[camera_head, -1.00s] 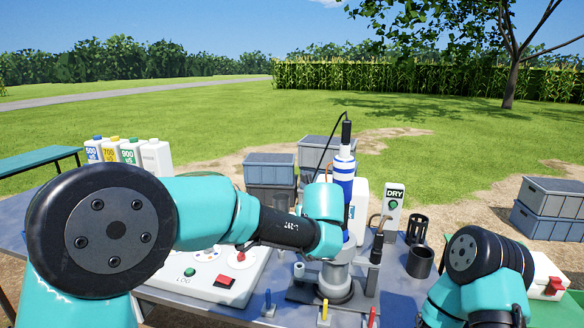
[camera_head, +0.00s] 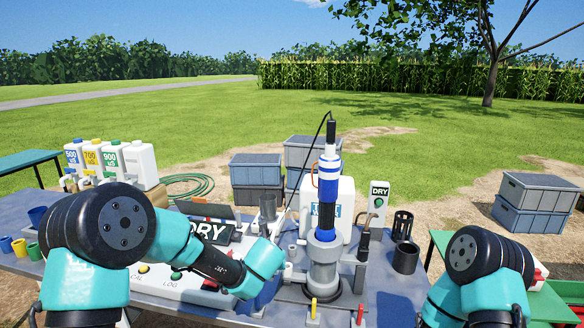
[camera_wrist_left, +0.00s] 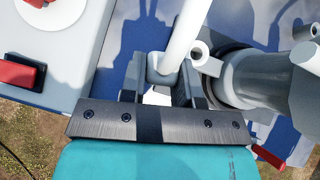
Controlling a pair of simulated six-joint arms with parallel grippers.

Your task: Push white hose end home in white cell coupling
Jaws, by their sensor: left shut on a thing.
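My left gripper (camera_wrist_left: 160,88) is shut on the white hose end (camera_wrist_left: 162,72); the white hose (camera_wrist_left: 185,32) runs up from between the fingers in the left wrist view. A white coupling with a round opening (camera_wrist_left: 202,54) sits just right of the fingers, on the side of the grey cell (camera_wrist_left: 248,78). The hose end is close beside it; I cannot tell whether they touch. In the head view the grey cell (camera_head: 323,258) stands under the blue and white probe (camera_head: 329,170), and my left wrist hides the left fingers. My right gripper's fingers are out of view.
The white meter box (camera_head: 165,284) is left of the cell, with a red switch (camera_wrist_left: 22,73). A black cup (camera_head: 405,258) and a DRY sign (camera_head: 379,192) stand right of the cell. Bottles (camera_head: 110,160) stand at the back left.

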